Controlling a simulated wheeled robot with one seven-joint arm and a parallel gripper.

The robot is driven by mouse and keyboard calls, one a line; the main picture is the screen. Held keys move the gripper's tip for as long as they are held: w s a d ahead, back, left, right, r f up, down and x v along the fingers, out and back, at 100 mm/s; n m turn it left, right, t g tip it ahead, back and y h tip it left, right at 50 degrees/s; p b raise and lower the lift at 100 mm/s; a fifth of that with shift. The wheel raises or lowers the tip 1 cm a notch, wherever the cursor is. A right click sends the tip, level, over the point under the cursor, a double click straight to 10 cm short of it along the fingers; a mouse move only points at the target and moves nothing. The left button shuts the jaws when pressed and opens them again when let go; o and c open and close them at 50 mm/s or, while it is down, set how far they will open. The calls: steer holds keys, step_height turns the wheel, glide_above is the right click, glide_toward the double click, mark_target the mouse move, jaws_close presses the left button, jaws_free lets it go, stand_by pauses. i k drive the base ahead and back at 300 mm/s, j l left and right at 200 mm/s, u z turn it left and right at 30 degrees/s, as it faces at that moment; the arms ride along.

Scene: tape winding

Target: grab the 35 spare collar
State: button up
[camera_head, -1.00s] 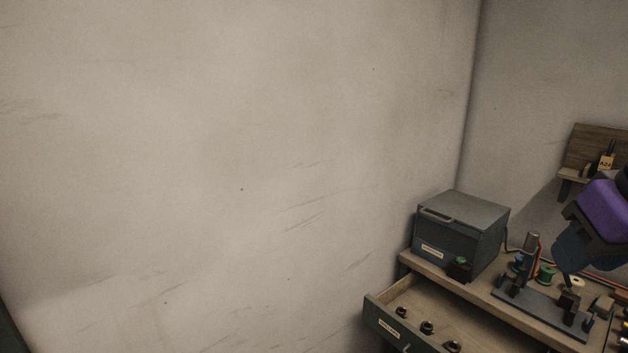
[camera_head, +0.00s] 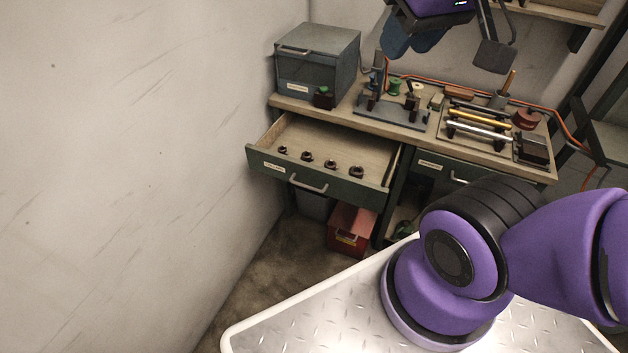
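Several small dark collars sit in a row along the front of a pulled-out drawer (camera_head: 300,132): one at the left (camera_head: 283,151), two in the middle (camera_head: 306,157) (camera_head: 330,164), one at the right (camera_head: 356,172). Their size marks are too small to read, so I cannot tell which is the 35 spare. The drawer front has a pale label, unreadable here. My gripper (camera_head: 453,48) is at the top of the view, above the bench and right of the drawer, partly cut off by the frame edge. Its fingers look spread apart, with nothing visible between them.
A grey-blue metal box (camera_head: 318,66) stands on the bench's left end. A winding fixture (camera_head: 392,108) and a rack of metal rods (camera_head: 482,125) fill the bench right of it. A closed drawer (camera_head: 440,170) is below. A red bin (camera_head: 350,230) stands under the open drawer.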

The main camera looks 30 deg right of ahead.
mark_target(356, 171)
steer(key=z, duration=2.8)
steer(key=u, duration=1.95)
steer(key=i+u, duration=0.3)
steer(key=i, duration=0.15)
steer(key=i+l+u, duration=0.3)
steer(key=i+j, duration=0.1)
